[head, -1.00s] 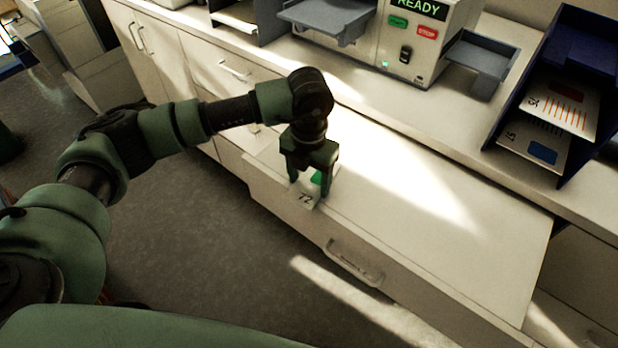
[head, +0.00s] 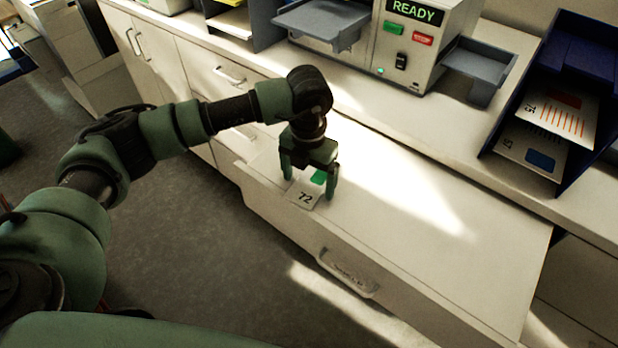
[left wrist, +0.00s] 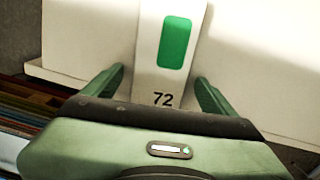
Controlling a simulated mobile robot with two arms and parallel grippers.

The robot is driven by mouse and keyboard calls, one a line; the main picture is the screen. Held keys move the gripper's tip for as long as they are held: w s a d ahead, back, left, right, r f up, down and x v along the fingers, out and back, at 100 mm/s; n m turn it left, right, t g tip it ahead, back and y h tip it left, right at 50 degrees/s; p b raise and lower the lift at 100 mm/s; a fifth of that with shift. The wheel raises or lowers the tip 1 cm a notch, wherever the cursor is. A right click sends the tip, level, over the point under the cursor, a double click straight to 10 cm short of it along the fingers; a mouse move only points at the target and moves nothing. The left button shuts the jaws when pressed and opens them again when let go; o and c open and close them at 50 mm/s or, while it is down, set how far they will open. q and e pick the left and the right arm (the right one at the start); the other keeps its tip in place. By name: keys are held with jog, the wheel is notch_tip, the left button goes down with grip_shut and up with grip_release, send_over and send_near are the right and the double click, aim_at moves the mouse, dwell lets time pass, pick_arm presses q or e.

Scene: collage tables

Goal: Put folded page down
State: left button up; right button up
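The folded page (head: 305,198) is a narrow white piece with a green block and the number 72. It appears to lie flat on the pale pull-out surface (head: 400,235), near its left end. My left gripper (head: 309,188) is directly above it, open, with one finger on each side of the page. In the left wrist view the page (left wrist: 163,82) runs between the two spread fingers (left wrist: 160,85), with a gap on both sides. My right gripper is not in view.
A machine reading READY (head: 425,45) with grey trays stands on the counter behind. A dark blue rack (head: 497,128) with printed sheets (head: 558,115) stands at right. The pull-out surface right of the gripper is clear. Coloured edges (left wrist: 30,115) show below in the wrist view.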

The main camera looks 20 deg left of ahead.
aim_at(309, 186)
pick_arm(q)
jog(key=shift+r, duration=0.15)
notch_tip(309, 186, up, 8)
jog(key=b, duration=0.2)
jog(key=shift+f, duration=0.25)
dwell(0.4)
